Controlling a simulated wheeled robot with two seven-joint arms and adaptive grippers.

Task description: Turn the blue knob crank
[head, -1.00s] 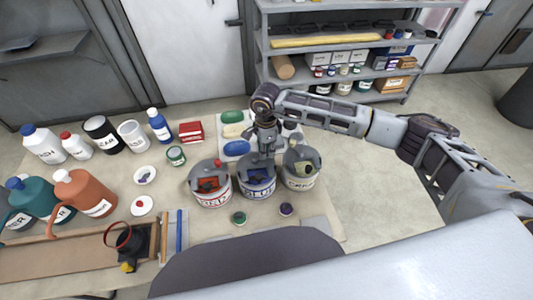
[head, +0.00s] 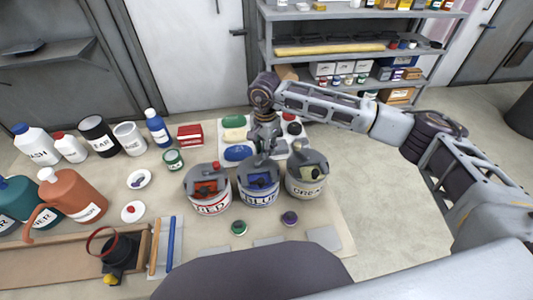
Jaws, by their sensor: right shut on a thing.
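The blue pot (head: 259,197), labelled BLUE, stands between the red pot (head: 212,204) and the cream pot (head: 307,190). Each has a grey lid, and blue paint shows through the opening in the middle one. My right gripper (head: 264,152) points down at the top of the blue pot's lid. It is shut on the knob crank there, which the fingers mostly hide. The crank's exact angle cannot be told. My left gripper is not in view.
Several bottles and jugs (head: 86,202) stand at the left. A white tray (head: 222,139) with coloured ovals lies behind the pots. Small green (head: 239,228) and purple (head: 289,218) discs lie in front. A shelf (head: 352,56) stands beyond the table.

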